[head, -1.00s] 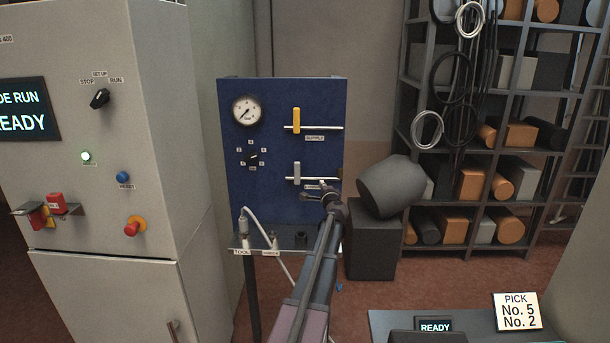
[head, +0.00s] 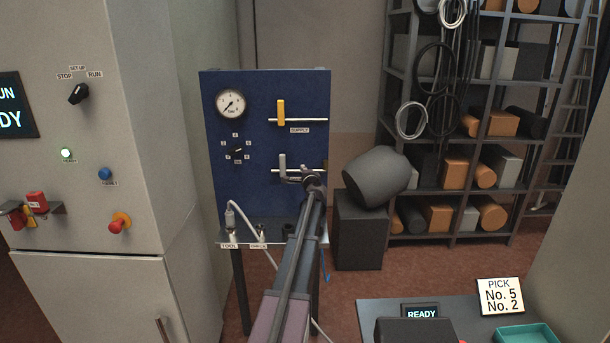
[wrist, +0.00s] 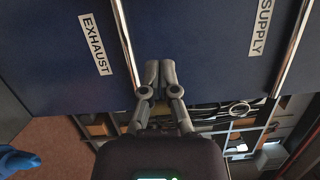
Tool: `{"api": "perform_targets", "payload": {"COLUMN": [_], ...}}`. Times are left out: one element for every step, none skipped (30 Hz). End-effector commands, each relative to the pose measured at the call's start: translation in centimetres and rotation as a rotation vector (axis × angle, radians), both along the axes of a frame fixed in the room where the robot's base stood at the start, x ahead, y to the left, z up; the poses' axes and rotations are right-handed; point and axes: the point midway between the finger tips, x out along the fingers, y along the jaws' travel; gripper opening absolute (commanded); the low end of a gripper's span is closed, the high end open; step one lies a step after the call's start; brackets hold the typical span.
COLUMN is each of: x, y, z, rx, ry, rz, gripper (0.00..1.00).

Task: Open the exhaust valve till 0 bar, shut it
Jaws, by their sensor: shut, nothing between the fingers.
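On the blue panel (head: 215,165), the grey exhaust lever (head: 282,162) stands upright, crosswise to its horizontal pipe. The yellow supply lever (head: 281,112) above it also stands crosswise. The round gauge's (head: 231,104) needle points to the lower left; its figures are too small to read. My gripper (head: 300,179) is just right of the grey lever's lower part and hides the exhaust label there. Contact cannot be told. In the wrist view my gripper (wrist: 160,68) is shut and empty, between the EXHAUST label (wrist: 96,45) and SUPPLY label (wrist: 261,25), nearer the exhaust pipe (wrist: 124,35).
A dark rounded drum (head: 380,175) on a black box (head: 360,230) stands close right of the panel. A ledge (head: 272,243) with a hose plug juts below it. A grey cabinet (head: 110,200) is at left, a loaded shelf (head: 450,238) behind right.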

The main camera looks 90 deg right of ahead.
Motion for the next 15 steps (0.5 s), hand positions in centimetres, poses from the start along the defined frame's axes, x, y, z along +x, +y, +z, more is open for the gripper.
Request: {"api": "perform_targets", "payload": {"x": [0.3, 0.4, 0.6, 0.8, 0.9, 1.1, 1.4, 2.0, 2.5, 2.9, 3.2, 3.6, 3.9, 4.2, 4.5], "y": [-1.2, -1.6, -2.2, -2.6, -3.1, -3.6, -3.8, -3.3, -3.2, -3.1, -3.1, -3.1, -3.1, -3.0, -3.0], "z": [0.0, 0.0, 0.0, 0.1, 0.1, 0.1, 0.1, 0.2, 0.2, 0.2, 0.3, 0.3, 0.3, 0.3, 0.3], "rx": [0.0, 0.0, 0.0, 0.0, 0.0, 0.0, 0.0, 0.0, 0.0, 0.0, 0.0, 0.0, 0.0, 0.0, 0.0], "ry": [0.0, 0.0, 0.0, 0.0, 0.0, 0.0, 0.0, 0.0, 0.0, 0.0, 0.0, 0.0, 0.0, 0.0, 0.0], "rz": [0.0, 0.0, 0.0, 0.001, 0.001, 0.001, 0.002, 0.003, 0.003, 0.002, 0.002, 0.002, 0.002, 0.002, 0.002], "gripper": [0.0, 0.0, 0.0, 0.0, 0.0, 0.0, 0.0, 0.0, 0.0, 0.0, 0.0, 0.0, 0.0, 0.0, 0.0]}}
